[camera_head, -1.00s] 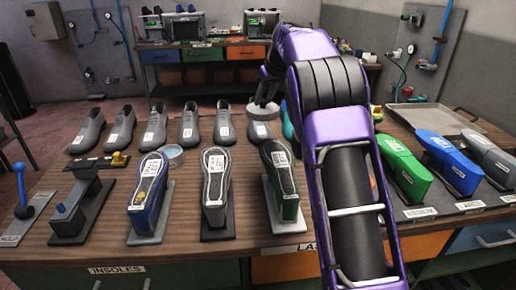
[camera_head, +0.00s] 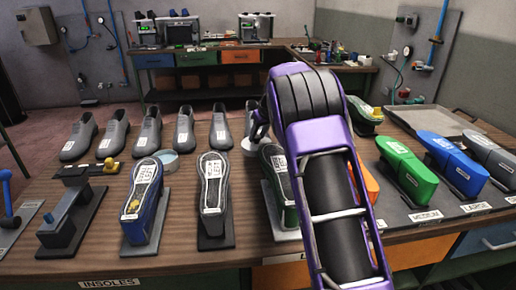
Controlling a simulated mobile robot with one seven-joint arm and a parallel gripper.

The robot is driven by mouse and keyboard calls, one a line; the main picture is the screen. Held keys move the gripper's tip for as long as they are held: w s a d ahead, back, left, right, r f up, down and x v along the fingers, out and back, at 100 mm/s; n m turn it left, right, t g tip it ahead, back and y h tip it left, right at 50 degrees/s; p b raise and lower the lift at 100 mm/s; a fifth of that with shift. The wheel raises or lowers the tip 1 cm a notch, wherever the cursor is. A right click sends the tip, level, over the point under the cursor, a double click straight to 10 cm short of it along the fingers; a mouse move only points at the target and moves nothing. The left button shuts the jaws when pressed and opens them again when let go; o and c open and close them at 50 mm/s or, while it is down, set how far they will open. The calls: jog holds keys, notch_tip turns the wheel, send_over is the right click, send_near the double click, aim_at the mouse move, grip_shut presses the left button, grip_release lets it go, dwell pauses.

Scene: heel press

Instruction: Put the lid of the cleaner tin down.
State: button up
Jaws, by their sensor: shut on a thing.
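My gripper (camera_head: 260,129) is right of the middle of the head view, just in front of the row of grey shoes. It is shut on a pale round lid (camera_head: 249,147), which shows partly beneath the fingers. The lid is low over the table, close behind the dark green last; I cannot tell whether it touches the wood. The cleaner tin (camera_head: 167,163) stands open to the left, behind the blue last, and its pale bluish inside shows. My purple arm hides the area to the right of the lid.
A row of grey shoes (camera_head: 148,132) stands behind the lid. A blue last (camera_head: 148,200), a grey last (camera_head: 213,190) and a dark green last (camera_head: 282,200) stand in front. Bare wood (camera_head: 200,160) lies between the tin and the lid. A metal tray (camera_head: 432,121) lies at the back right.

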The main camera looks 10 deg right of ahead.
aim_at(258, 144)
jog(key=shift+f, duration=2.25)
jog(key=shift+f+b, duration=0.1)
jog(key=shift+b, duration=0.2)
jog(key=o, duration=1)
jog(key=shift+c, duration=0.2)
jog(key=shift+s+d+r, duration=0.1)
jog(key=shift+s+r, duration=0.05)
jog(key=shift+r, duration=0.4)
jog(key=v, duration=1.1)
jog(key=shift+s, duration=0.1)
